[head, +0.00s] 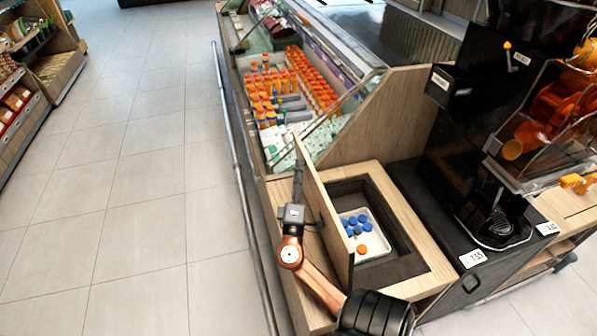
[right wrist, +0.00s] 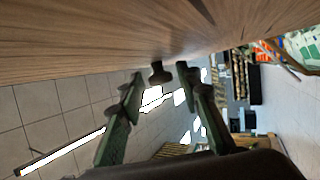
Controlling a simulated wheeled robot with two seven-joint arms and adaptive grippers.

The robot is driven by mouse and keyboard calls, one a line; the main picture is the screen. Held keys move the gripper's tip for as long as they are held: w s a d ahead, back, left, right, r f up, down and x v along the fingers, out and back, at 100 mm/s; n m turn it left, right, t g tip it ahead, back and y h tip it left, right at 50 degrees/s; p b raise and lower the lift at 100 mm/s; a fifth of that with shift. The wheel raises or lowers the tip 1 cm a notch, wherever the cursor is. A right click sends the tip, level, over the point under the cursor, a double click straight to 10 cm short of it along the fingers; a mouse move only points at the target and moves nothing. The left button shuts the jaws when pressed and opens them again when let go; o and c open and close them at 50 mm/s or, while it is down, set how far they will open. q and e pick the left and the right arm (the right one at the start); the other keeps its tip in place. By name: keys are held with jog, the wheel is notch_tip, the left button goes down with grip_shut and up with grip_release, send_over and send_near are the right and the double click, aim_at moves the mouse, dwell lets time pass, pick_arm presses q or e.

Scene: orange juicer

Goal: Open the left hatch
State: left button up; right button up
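The left hatch (head: 332,228) is a light wooden panel standing raised at the left side of a dark-framed opening in the counter. My right gripper (head: 298,172) is on the outer, left side of this panel. In the right wrist view, the hatch's wood surface (right wrist: 130,35) fills the top, and a small dark knob (right wrist: 160,74) sticks out from it. My right gripper's fingers (right wrist: 160,78) are apart, one on each side of the knob, with visible gaps. My left gripper is in neither view.
Inside the opening is a white tray (head: 376,246) with several blue caps (head: 356,225) and an orange cap (head: 361,249). A glass display case of juice bottles (head: 270,90) stands behind. A black juicer (head: 490,200) is on the right. Tiled floor (head: 140,200) is clear at left.

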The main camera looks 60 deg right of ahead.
jog(key=shift+o, duration=0.3)
jog(key=v, duration=1.2)
